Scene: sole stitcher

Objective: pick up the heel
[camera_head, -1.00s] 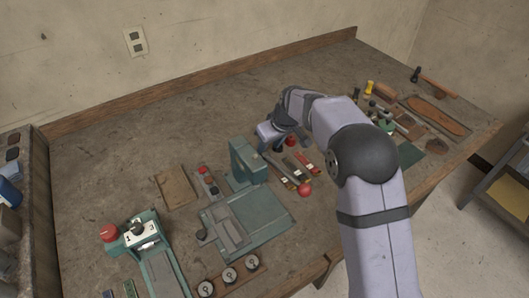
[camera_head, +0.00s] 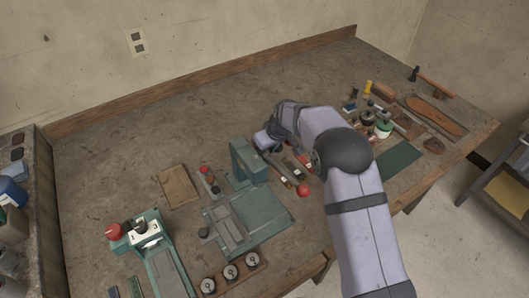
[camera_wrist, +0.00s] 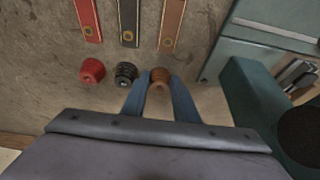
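My gripper (camera_wrist: 160,82) is open, with its two blue fingers apart. In the wrist view a small brown ribbed spool-like piece (camera_wrist: 160,77) shows between the fingertips; I cannot tell whether they touch it. It stands in a row with similar black and red pieces. In the head view my gripper (camera_head: 262,139) is low over the bench behind the green stitcher, and the small pieces are hidden by it. A short dark brown leather piece, which looks like the heel (camera_head: 435,145), lies at the far right of the bench, well away from my gripper.
A long brown sole (camera_head: 436,115) lies near the small leather piece, with tools and jars beside it. The green stitcher (camera_head: 247,160) stands close to my gripper. A red ball (camera_head: 303,191) and several strips (camera_wrist: 174,22) lie nearby. The back left bench is clear.

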